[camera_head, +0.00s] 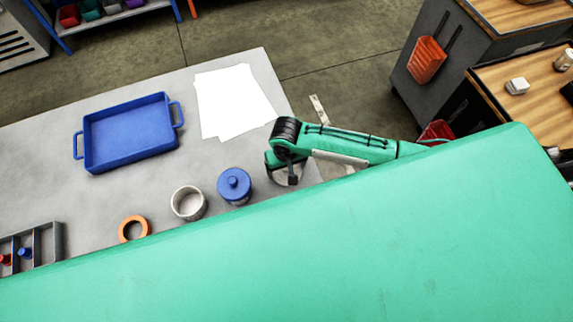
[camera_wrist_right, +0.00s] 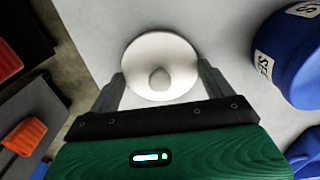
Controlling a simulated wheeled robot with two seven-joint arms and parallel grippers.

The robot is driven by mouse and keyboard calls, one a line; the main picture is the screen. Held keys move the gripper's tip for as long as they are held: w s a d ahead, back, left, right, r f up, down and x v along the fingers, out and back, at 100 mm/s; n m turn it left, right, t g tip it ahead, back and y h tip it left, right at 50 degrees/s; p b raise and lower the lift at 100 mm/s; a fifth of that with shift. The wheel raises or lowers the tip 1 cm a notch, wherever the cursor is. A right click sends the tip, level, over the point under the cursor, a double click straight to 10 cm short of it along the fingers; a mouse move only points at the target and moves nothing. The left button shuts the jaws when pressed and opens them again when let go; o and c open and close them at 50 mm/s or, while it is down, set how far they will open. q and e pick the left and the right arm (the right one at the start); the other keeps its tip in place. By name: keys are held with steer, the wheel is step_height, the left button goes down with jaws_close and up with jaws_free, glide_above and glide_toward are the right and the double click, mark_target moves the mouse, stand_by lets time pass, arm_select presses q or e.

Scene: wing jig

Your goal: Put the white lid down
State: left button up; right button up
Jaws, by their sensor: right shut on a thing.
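The white lid (camera_wrist_right: 160,52), round with a small knob, is between the fingers of my right gripper (camera_wrist_right: 160,78), which is shut on its rim. In the head view, my right gripper (camera_head: 284,168) is over the grey table near its right edge, and the lid (camera_head: 288,178) is mostly hidden under it. I cannot tell whether the lid touches the table. An open white pot (camera_head: 180,212) stands farther left. My left gripper is not in view.
A blue lidded jar (camera_head: 234,188) stands just left of my right gripper. An orange ring (camera_head: 122,230), a blue tray (camera_head: 128,133) and white sheets (camera_head: 232,100) are also on the grey table (camera_head: 215,150). The table is bare between the tray and the jar.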

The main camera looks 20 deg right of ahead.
steer(key=shift+f, duration=0.15)
steer(key=o, duration=0.8)
steer(key=shift+o, duration=0.2)
step_height(320, 180, up, 12)
steer(key=b, duration=0.1)
steer(key=shift+r, duration=0.2)
steer(key=shift+f, duration=0.1)
